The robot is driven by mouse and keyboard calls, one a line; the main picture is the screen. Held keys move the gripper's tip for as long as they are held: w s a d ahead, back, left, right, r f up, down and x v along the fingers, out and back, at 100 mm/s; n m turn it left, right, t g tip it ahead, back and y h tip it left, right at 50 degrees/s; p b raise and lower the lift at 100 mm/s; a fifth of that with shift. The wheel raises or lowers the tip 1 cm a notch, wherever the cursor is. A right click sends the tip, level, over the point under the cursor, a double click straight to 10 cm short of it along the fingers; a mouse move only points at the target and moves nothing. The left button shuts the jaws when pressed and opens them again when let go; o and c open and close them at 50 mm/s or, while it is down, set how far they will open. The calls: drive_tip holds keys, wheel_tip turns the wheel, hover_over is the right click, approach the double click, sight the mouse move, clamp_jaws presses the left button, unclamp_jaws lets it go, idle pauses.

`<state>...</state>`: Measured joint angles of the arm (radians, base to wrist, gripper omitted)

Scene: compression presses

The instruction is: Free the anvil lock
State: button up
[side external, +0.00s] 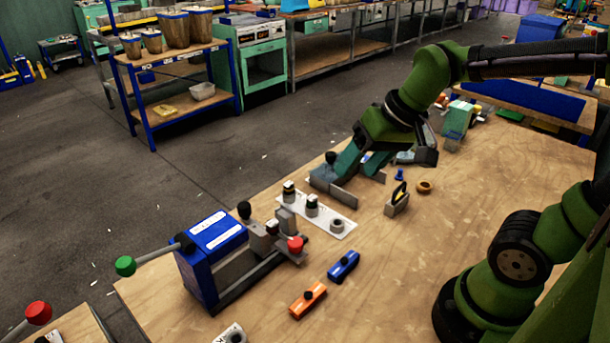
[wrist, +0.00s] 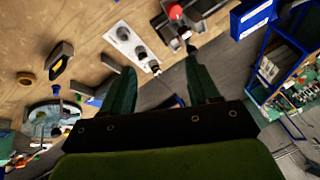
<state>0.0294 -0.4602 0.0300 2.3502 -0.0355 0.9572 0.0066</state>
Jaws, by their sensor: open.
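The blue press (side external: 215,255) stands at the front left of the wooden bench. It has a green-ball lever (side external: 126,266), a black knob (side external: 244,209) and a red knob (side external: 296,244) on its grey rail. I cannot tell for sure which part is the anvil lock. In the wrist view the red knob (wrist: 176,12) and the rail (wrist: 187,32) are at the top, beyond my fingertips. My gripper (side external: 358,172) is open, behind and right of the press and apart from it.
A white plate with several round fittings (side external: 337,227) lies between press and gripper. A black-and-yellow-handled block (side external: 397,203) and brown ring (side external: 424,187) are to the right. Blue (side external: 343,265) and orange (side external: 307,300) blocks lie in front.

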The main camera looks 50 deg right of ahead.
drive_tip(key=w+a+f+m+g, duration=0.1)
drive_tip(key=w+f+m+g, duration=0.1)
drive_tip(key=w+g, duration=0.3)
drive_tip(key=w+a+f+m+g, duration=0.1)
drive_tip(key=w+f+g, duration=0.15)
drive_tip(key=w, duration=0.55)
drive_tip(key=m+y, duration=0.1)
drive_tip(key=m, duration=0.1)
approach(296, 241)
drive_tip(key=shift+g, duration=0.45)
drive_tip(key=x, duration=0.8)
drive_tip(key=shift+w+a+f, duration=0.15)
drive_tip(key=shift+w+f, duration=0.15)
drive_tip(key=shift+f, duration=0.05)
drive_tip(key=shift+c, duration=0.2)
drive_tip(key=c, duration=1)
